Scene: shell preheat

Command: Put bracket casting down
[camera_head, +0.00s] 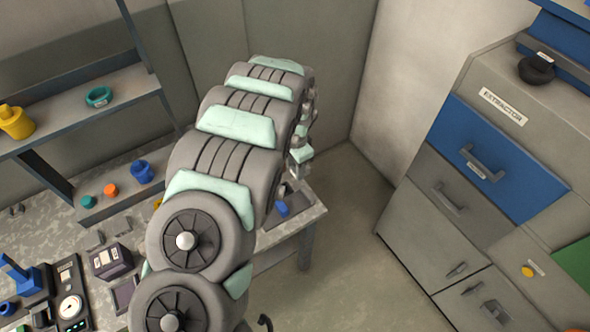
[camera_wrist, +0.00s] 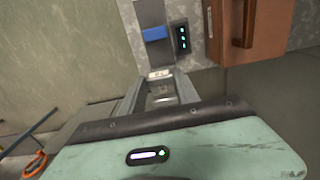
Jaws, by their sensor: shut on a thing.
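My gripper's housing (camera_wrist: 200,148) is pale green with a lit indicator and fills the lower part of the wrist view. In the head view, my gripper (camera_head: 300,155) is mostly hidden behind my own arm, over the right end of the workbench. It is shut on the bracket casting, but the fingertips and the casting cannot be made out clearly.
A dark device with green lights (camera_wrist: 181,38) and a brown cabinet (camera_wrist: 252,30) stand beyond. The workbench (camera_head: 310,212) ends near the gripper. A shelf (camera_head: 60,115) holds a yellow jug (camera_head: 15,122). Blue and grey drawers (camera_head: 500,160) stand right, with clear floor between.

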